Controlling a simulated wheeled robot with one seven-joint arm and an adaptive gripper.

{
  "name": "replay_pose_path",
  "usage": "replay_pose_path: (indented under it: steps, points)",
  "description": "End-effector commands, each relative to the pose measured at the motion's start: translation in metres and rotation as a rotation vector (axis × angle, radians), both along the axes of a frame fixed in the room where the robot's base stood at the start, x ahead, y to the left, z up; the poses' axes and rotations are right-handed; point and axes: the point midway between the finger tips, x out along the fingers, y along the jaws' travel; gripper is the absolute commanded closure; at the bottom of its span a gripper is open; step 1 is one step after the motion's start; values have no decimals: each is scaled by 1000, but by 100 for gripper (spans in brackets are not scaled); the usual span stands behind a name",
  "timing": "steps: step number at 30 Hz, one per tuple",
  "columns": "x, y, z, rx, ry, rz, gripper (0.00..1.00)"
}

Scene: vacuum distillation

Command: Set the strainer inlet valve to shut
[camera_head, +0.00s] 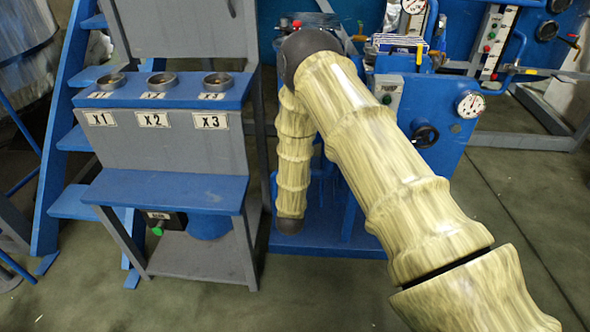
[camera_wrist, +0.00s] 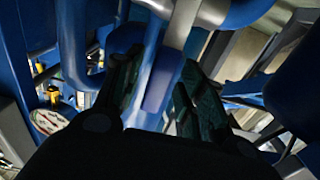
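My gripper (camera_wrist: 160,90) shows in the wrist view as two dark fingers standing apart. Between and beyond them is a blue bar-like part (camera_wrist: 163,75), with a pale metal fitting (camera_wrist: 185,20) above it. I cannot tell whether the fingers touch the blue part, or whether it belongs to the strainer inlet valve. No label marks that valve in either view. In the head view my arm reaches over the blue rig, and my gripper is hidden behind it. A black handwheel (camera_head: 425,135) sits on the blue panel right of my arm.
A pressure gauge (camera_head: 471,105) is on the blue panel, and a gauge (camera_wrist: 49,121) shows at the wrist view's lower left. Blue pipes (camera_wrist: 75,45) crowd my gripper. A stand (camera_head: 165,150) marked X1, X2, X3 and blue stairs are left. Floor (camera_head: 330,300) is clear in front.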

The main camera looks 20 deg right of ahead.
Motion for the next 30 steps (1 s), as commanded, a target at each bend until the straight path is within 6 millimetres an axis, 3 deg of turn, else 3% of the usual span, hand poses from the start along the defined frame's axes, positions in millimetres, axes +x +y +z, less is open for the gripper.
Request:
replay_pose_path:
  steps: [8,13,30]
  points:
    - [0,0,1,1,-3,0,59]
    - [-10,5,1,0,-2,0,59]
    - [-95,43,1,1,0,1,59]
